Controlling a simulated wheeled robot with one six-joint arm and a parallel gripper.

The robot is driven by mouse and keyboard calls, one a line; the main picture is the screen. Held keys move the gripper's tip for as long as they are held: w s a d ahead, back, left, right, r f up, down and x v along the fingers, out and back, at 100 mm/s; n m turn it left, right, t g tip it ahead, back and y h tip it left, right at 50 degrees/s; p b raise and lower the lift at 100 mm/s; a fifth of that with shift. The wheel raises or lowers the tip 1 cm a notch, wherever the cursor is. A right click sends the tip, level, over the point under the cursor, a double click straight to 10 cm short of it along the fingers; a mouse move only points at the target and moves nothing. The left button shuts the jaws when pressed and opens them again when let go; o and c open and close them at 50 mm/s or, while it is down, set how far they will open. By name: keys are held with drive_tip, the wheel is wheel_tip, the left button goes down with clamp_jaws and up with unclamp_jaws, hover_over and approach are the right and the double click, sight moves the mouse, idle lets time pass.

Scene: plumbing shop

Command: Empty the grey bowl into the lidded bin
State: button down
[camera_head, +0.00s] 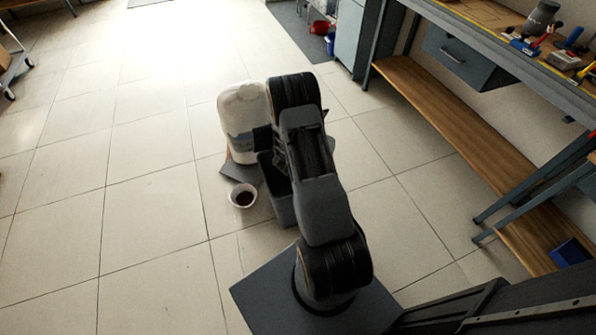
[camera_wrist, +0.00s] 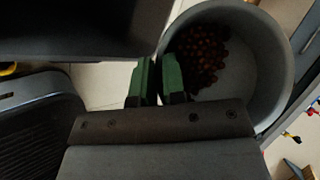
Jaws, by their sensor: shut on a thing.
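The grey bowl (camera_wrist: 258,82) fills the right of the wrist view, with several small reddish-brown round pieces (camera_wrist: 200,52) in it. My gripper (camera_wrist: 160,78), with green fingertips, is shut on the bowl's near-left rim. A pale bowl with dark contents (camera_head: 243,196) also shows in the head view and looks like the same one. A dark grey box-shaped bin (camera_head: 282,203) stands just right of the bowl, partly behind my arm. I cannot tell the state of its lid. In the head view my arm hides most of my gripper.
A large white jug-like container (camera_head: 243,118) stands behind the bowl and bin. A workbench with a wooden lower shelf (camera_head: 440,130) runs along the right, with tools on top. A red bucket (camera_head: 319,27) is at the back.

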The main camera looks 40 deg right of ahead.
drive_tip(key=shift+w+a+r+n+g+h+p, duration=0.2)
drive_tip(key=shift+n+g+h+p, duration=0.2)
drive_tip(key=shift+g+h+p, duration=0.25)
idle(1.0)
drive_tip(key=shift+w+a+f+n+g+h, duration=0.1)
drive_tip(key=shift+w+a+n+g+h, duration=0.25)
drive_tip(key=shift+w+a+h, duration=0.35)
idle(0.4)
drive_tip(key=shift+n+g+h+b, duration=0.35)
drive_tip(key=shift+g+h+b, duration=0.05)
drive_tip(key=shift+h+b, duration=0.35)
idle(0.4)
idle(2.5)
